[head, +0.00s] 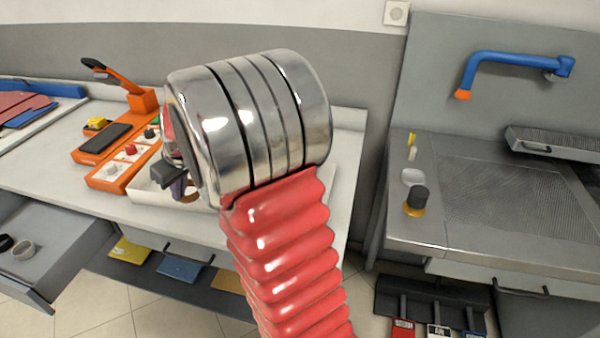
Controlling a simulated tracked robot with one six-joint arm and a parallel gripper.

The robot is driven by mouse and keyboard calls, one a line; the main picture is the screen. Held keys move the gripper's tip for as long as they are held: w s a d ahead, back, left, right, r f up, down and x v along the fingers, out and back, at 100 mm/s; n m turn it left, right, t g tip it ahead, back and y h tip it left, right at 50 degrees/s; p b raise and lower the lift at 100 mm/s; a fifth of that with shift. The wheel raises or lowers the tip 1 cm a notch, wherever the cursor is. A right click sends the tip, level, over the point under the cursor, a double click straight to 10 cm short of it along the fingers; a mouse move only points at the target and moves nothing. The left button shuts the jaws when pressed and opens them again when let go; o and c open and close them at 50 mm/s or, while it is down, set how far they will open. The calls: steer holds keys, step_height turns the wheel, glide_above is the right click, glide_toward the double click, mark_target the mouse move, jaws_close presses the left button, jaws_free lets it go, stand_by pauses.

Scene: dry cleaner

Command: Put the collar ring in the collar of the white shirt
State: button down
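My gripper (172,178) shows only in part, as dark finger parts at the left of my arm's chrome end; the arm hides the rest. I cannot tell whether it is open or shut. No white shirt can be made out.
The open drawer (40,275) juts out below. At right is a grey perforated worktop (510,195) with a blue arm (510,60) above, and a floor gap between.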

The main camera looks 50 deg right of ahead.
steer(key=s+d+r+n, duration=0.1)
steer(key=s+d, duration=0.4)
steer(key=d, duration=0.6)
steer(key=s+d+r+n+y, duration=0.1)
steer(key=s+d, duration=0.4)
steer(key=d, duration=0.7)
steer(key=s+d+r+n, duration=0.2)
steer(key=s+d, duration=0.3)
steer(key=d, duration=0.7)
steer(key=shift+s+y, duration=0.25)
steer(key=shift+y, duration=0.05)
steer(key=shift+d+r, duration=0.1)
steer(key=shift+s, duration=0.1)
